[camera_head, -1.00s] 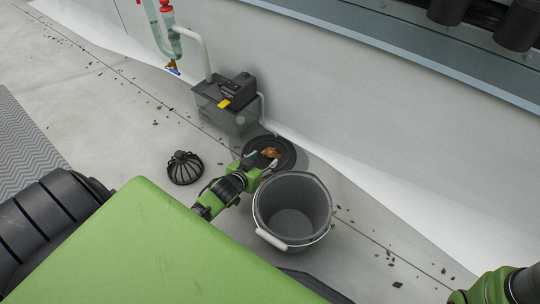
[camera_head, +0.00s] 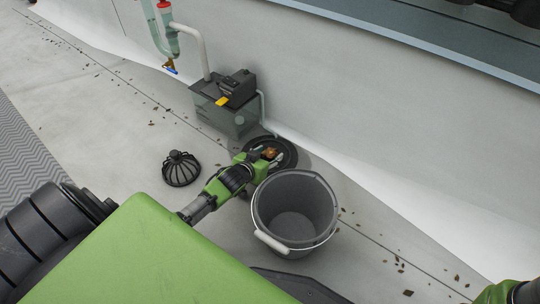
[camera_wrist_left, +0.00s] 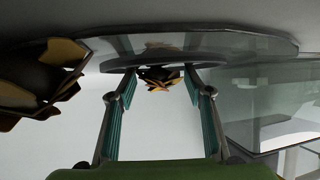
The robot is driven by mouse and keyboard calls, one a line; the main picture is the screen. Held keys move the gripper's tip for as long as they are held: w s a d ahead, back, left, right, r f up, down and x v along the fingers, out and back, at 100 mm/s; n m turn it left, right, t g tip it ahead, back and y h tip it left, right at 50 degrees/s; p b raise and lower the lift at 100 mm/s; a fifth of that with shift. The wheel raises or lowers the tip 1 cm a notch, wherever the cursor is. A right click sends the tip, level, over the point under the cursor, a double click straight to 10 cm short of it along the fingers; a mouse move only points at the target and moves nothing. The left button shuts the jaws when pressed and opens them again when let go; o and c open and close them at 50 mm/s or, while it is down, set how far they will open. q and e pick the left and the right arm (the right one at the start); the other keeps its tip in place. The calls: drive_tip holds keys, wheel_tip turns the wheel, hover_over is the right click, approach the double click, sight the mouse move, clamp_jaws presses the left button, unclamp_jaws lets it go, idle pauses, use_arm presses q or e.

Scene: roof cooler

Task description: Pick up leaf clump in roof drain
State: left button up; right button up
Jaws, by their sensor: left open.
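The brown leaf clump (camera_head: 270,153) sits in the dark round roof drain (camera_head: 288,152), at the foot of the wall. My left gripper (camera_head: 267,156) reaches over the drain from the left, with its fingers open around or just above the clump, partly hiding it. In the left wrist view the two fingers stand apart (camera_wrist_left: 160,90). A small brown leaf clump (camera_wrist_left: 160,82) shows between their tips, and larger brown leaves (camera_wrist_left: 38,82) show at the left edge. I cannot tell whether the fingers touch the clump. My right gripper is out of view.
A grey bucket (camera_head: 295,212) with a white handle grip stands just right of my left gripper. A black domed strainer (camera_head: 181,169) lies left of it. A grey box (camera_head: 229,115) with pipes stands behind by the wall. Loose leaves are scattered on the roof.

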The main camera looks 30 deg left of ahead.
use_arm(q)
drive_tip(key=c, duration=0.9)
drive_tip(key=shift+r, duration=0.1)
